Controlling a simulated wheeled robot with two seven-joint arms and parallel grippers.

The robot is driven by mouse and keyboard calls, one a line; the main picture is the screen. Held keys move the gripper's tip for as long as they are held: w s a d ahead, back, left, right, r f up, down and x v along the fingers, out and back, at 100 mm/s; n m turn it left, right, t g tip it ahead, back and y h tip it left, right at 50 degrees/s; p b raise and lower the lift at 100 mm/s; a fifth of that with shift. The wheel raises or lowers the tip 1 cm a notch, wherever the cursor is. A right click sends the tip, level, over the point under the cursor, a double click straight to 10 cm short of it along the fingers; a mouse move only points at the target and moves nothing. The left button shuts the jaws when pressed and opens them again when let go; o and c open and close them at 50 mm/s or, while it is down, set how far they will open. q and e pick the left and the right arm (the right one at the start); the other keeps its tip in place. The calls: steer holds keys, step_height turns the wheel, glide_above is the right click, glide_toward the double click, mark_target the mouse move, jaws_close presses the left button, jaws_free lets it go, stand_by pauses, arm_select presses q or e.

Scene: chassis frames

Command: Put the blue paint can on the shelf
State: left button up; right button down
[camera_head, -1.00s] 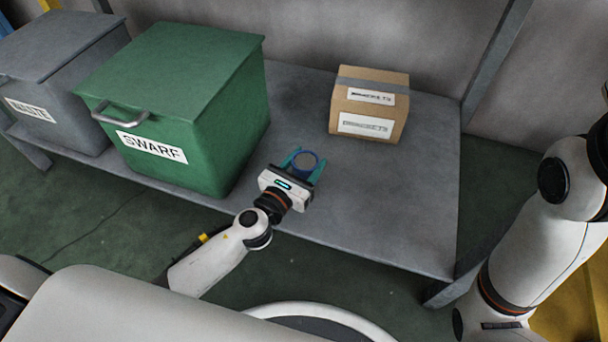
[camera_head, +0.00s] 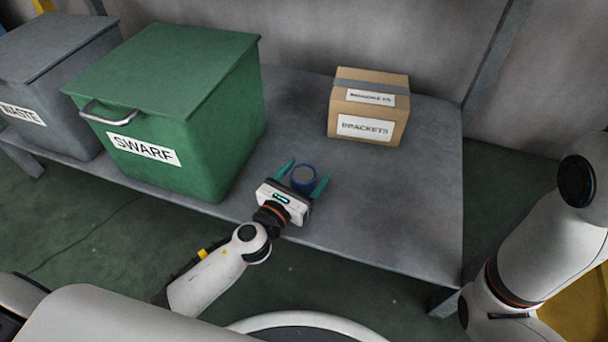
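The blue paint can (camera_head: 303,179) is small and round with a grey top. It stands upright on the grey shelf (camera_head: 400,220), near its front edge. My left gripper (camera_head: 303,177) is open, with a teal finger on each side of the can. There are visible gaps between the fingers and the can. The gripper body hides the near lower side of the can. My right arm (camera_head: 540,240) comes in at the right edge; its gripper is out of the picture.
A green SWARF bin (camera_head: 180,110) stands on the shelf left of the can, with a grey WASTE bin (camera_head: 60,60) beyond it. A cardboard BRACKETS box (camera_head: 368,108) stands behind and to the right. The shelf's right part is clear. A shelf post (camera_head: 495,50) rises at back right.

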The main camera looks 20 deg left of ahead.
arm_select(q)
steer(key=shift+r, duration=0.1)
steer(key=shift+s, duration=0.15)
steer(key=b+v, duration=0.2)
steer(key=v, duration=0.8)
steer(key=shift+s+a+b, duration=0.1)
steer(key=shift+s+b, duration=0.1)
steer(key=shift+b, duration=0.15)
steer(key=shift+s+a, duration=0.15)
steer(key=shift+s, duration=0.45)
steer(key=shift+r, duration=0.1)
